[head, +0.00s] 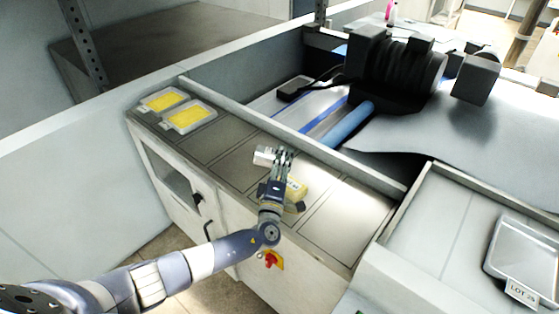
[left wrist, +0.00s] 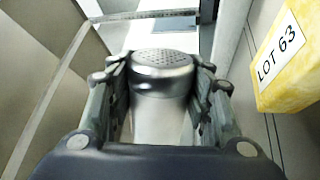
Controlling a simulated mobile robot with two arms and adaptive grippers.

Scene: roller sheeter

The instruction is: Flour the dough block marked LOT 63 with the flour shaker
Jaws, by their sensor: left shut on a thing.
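The dough block (head: 297,189) is yellow and lies on the grey counter beside my left gripper, which partly hides it. In the left wrist view, the yellow dough block (left wrist: 285,68) is at the right edge with its white LOT 63 label facing the camera. My left gripper (head: 281,158) is shut on the flour shaker (left wrist: 160,85), a metal cylinder with a perforated lid, held between the fingers. The shaker (head: 264,156) also shows in the head view, left of the fingers and apart from the dough. No flour shows on the dough's visible faces. My right gripper is not in view.
Two trays (head: 209,114) with yellow sheets lie at the counter's far left end. Marked counter panels (head: 345,215) right of the dough are clear. The sheeter with a blue roller (head: 347,122) stands behind a low rail. A tray labelled LOT 26 (head: 523,291) lies at right.

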